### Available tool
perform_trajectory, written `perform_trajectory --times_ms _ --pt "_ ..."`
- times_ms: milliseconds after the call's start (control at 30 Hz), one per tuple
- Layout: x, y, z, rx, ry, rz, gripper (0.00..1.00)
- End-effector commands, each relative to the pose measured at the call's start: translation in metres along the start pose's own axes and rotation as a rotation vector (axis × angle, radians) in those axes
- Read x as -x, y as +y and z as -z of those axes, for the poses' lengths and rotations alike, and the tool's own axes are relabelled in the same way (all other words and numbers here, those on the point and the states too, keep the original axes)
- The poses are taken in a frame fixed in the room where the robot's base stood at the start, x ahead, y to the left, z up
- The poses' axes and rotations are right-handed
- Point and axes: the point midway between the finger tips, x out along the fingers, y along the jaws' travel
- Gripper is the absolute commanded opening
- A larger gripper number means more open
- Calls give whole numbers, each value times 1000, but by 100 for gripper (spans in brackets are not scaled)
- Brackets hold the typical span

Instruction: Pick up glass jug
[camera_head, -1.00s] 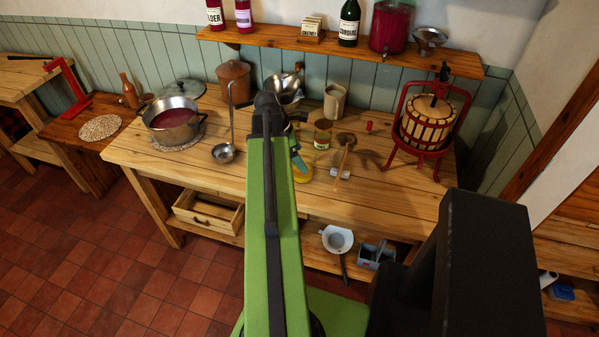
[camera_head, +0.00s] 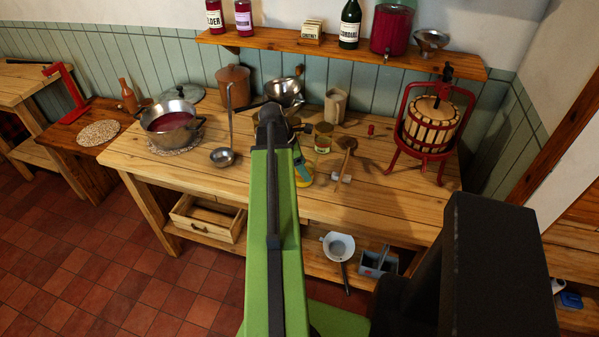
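A pale beige jug (camera_head: 336,106) with a handle stands upright at the back of the workbench, right of my arm's end. It is the only jug shape I can make out, and I cannot tell if it is glass. My gripper (camera_head: 272,112) is at the far end of my green arm, over the back half of the bench and left of the jug, apart from it in the picture. The arm's dark end hides most of the gripper, so its fingers and anything between them are not clear. It also covers part of the bench behind it.
Near my gripper are a metal bowl (camera_head: 285,91), a labelled jar (camera_head: 323,137), a wooden mallet-like tool (camera_head: 345,155) and a ladle (camera_head: 223,156). A red fruit press (camera_head: 430,125) stands right, a pot (camera_head: 172,121) left. A shelf (camera_head: 340,50) with bottles overhangs the back.

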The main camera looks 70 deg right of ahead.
Motion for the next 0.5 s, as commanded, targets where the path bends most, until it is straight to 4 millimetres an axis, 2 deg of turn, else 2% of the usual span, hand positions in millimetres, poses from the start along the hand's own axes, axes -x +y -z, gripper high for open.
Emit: perform_trajectory --times_ms 33,100,500 --pt "0 0 0 0 0 0 16" --pt "0 0 0 0 0 0 6" --pt "5 0 -2 1 0 0 6"
